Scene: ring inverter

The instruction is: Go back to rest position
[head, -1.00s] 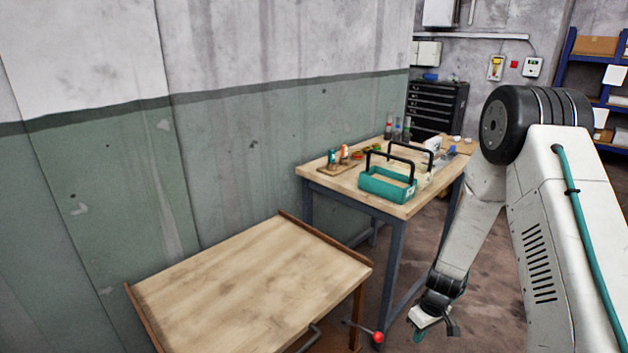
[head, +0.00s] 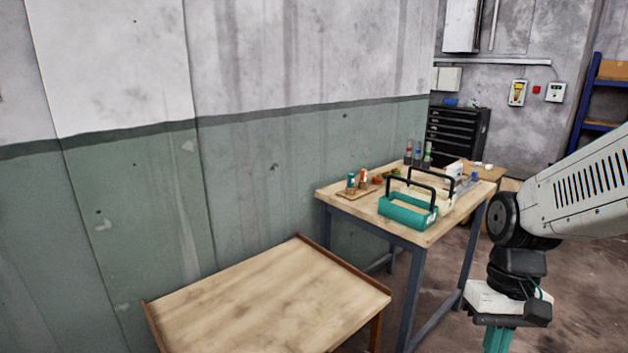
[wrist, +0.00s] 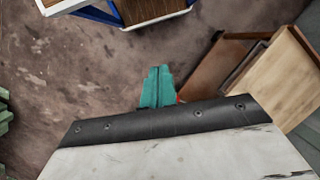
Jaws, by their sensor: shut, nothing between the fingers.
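My gripper (head: 498,340) hangs from my arm at the lower right of the head view, pointing down over the floor. It is to the right of the bare wooden table and in front of the workbench. Its teal fingers run to the bottom edge of that view. In the wrist view the teal fingers (wrist: 157,88) are together with nothing between them, above the brown floor.
A bare wooden table (head: 270,300) with a raised rim stands at the front. Behind it a workbench (head: 350,205) carries a teal tote (head: 408,212), bottles and small parts. A black drawer cabinet (head: 457,135) stands at the back. The floor at right is open.

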